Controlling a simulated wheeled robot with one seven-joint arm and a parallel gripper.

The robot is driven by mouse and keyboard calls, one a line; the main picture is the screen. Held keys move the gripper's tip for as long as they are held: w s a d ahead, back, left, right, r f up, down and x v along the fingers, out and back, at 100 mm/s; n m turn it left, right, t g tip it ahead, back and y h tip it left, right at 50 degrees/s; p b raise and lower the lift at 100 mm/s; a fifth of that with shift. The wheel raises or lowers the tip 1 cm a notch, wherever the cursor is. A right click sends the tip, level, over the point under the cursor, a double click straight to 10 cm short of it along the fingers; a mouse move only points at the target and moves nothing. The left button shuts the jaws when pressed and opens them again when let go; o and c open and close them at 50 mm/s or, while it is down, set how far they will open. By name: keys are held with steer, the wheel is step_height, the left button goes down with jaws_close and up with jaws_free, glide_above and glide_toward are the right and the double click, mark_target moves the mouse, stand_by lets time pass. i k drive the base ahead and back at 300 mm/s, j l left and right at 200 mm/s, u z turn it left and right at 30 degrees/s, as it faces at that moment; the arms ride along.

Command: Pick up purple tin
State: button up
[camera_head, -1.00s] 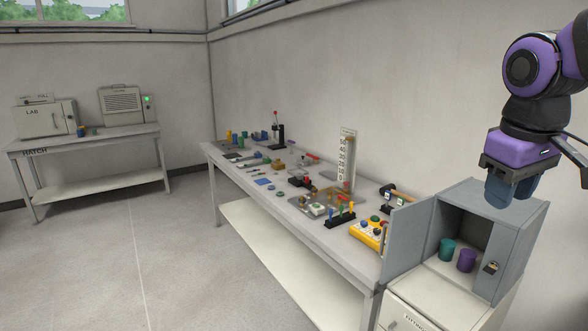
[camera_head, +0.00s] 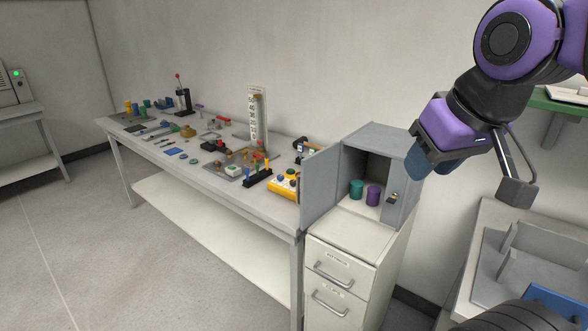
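The purple tin (camera_head: 373,195) stands upright inside the small grey cabinet (camera_head: 386,135). A teal tin (camera_head: 356,188) stands just left of it. The cabinet's door (camera_head: 320,184) is swung open to the left, and a padlock (camera_head: 393,199) hangs at its right front edge. My gripper (camera_head: 436,166) is in the air in front of the cabinet's upper right side in the picture, apart from the tins. Its dark blue fingers point downward, and the gap between them cannot be made out.
The cabinet stands on a white drawer unit (camera_head: 341,268). Left of it is a long workbench (camera_head: 200,177) with several small tools and parts, including a yellow button box (camera_head: 284,186). A grey bench with trays (camera_head: 494,262) is at the lower right. Floor at left is clear.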

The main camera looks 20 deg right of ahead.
mark_target(374, 193)
steer(key=j+z, duration=0.1)
steer(key=z, duration=0.25)
steer(key=i+j+z, duration=0.1)
steer(key=z, duration=0.3)
steer(key=i+j+z, duration=0.1)
steer(key=z, duration=0.25)
steer(key=i+j+z, duration=0.1)
steer(key=j+z, duration=0.3)
steer(key=j, duration=0.7)
steer(key=j+z, duration=0.35)
steer(key=j, duration=1.45)
steer(key=l+u, duration=0.25)
steer(key=l, duration=0.5)
steer(key=k+l+u, duration=0.1)
steer(key=l+u, duration=0.15)
steer(key=l, duration=0.45)
